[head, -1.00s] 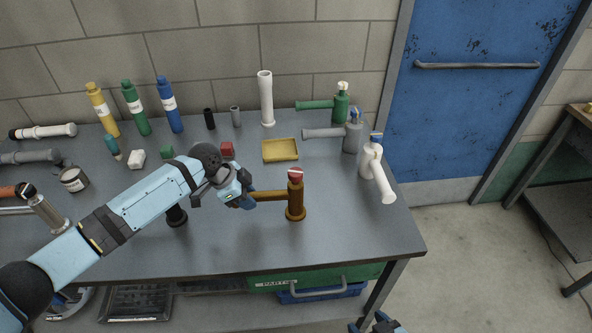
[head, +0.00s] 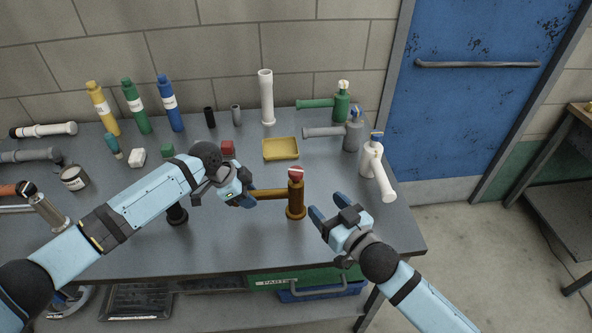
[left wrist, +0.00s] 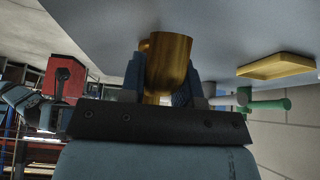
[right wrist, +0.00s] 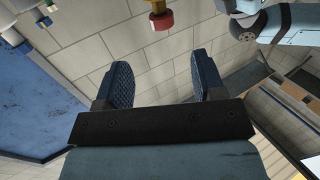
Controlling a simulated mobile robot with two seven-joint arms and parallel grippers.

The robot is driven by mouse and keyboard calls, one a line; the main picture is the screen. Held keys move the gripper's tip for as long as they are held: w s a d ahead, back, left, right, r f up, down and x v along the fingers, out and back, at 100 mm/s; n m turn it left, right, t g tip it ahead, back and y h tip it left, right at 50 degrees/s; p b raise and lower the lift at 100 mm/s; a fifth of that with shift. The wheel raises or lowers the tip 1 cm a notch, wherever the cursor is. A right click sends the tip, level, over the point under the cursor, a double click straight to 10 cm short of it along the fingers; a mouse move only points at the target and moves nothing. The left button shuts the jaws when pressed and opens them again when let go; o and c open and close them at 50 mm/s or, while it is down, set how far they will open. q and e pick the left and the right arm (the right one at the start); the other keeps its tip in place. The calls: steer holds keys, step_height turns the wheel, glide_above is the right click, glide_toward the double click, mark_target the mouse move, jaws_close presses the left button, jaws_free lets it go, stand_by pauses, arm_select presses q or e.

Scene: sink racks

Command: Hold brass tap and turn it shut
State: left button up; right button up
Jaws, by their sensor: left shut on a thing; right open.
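In the right wrist view the red handle (right wrist: 162,20) shows at the top, beyond the open fingers (right wrist: 160,82).
A yellow tray (head: 281,149) lies behind the tap. Green, grey and white taps (head: 371,160) stand at the back right. Bottles (head: 136,108), small blocks and pipes fill the back left. The bench front (head: 240,245) is clear.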

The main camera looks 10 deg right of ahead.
mark_target(299, 176)
steer(key=x, duration=0.8)
steer(key=r+x, duration=0.1)
steer(key=x, duration=0.3)
steer(key=shift+w+a+r, duration=0.1)
steer(key=shift+w+a, duration=0.15)
steer(key=shift+a, duration=0.05)
steer(key=c, duration=0.9)
steer(key=shift+a+r+m+t+h, duration=0.1)
steer(key=shift+m+t+h, duration=0.2)
steer(key=shift+m, duration=0.1)
steer(key=shift+m+h, duration=0.3)
steer(key=shift+h, duration=0.2)
steer(key=shift+t, duration=0.3)
steer(key=o, duration=0.9)
